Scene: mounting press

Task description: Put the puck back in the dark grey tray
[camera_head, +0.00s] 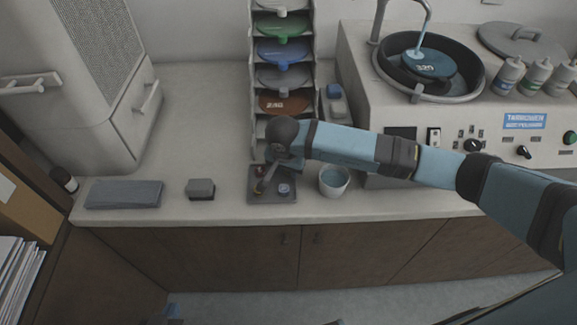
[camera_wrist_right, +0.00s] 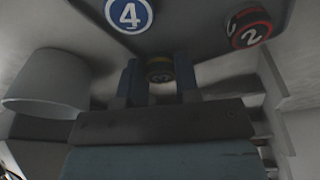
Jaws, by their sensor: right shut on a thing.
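The dark grey tray (camera_head: 287,199) lies near the counter's front edge, below my right arm's wrist. My right gripper (camera_head: 261,187) is over the tray's left part, pointing down. In the right wrist view its two blue fingers (camera_wrist_right: 159,82) are shut on a yellowish puck (camera_wrist_right: 158,70) marked 3. In the head view this puck (camera_head: 257,190) shows only as a small spot at the fingertips. I cannot tell whether it touches the tray. A blue puck (camera_head: 284,188) marked 4 and a red puck (camera_wrist_right: 249,27) marked 2 sit on the tray, apart from the fingers.
A white cup (camera_head: 334,181) stands close right of the tray. A grey block (camera_head: 200,189) and a flat grey slab (camera_head: 124,194) lie to the left. The disc rack (camera_head: 284,103) rises behind, and the polishing machine (camera_head: 480,120) stands right. The counter between tray and block is clear.

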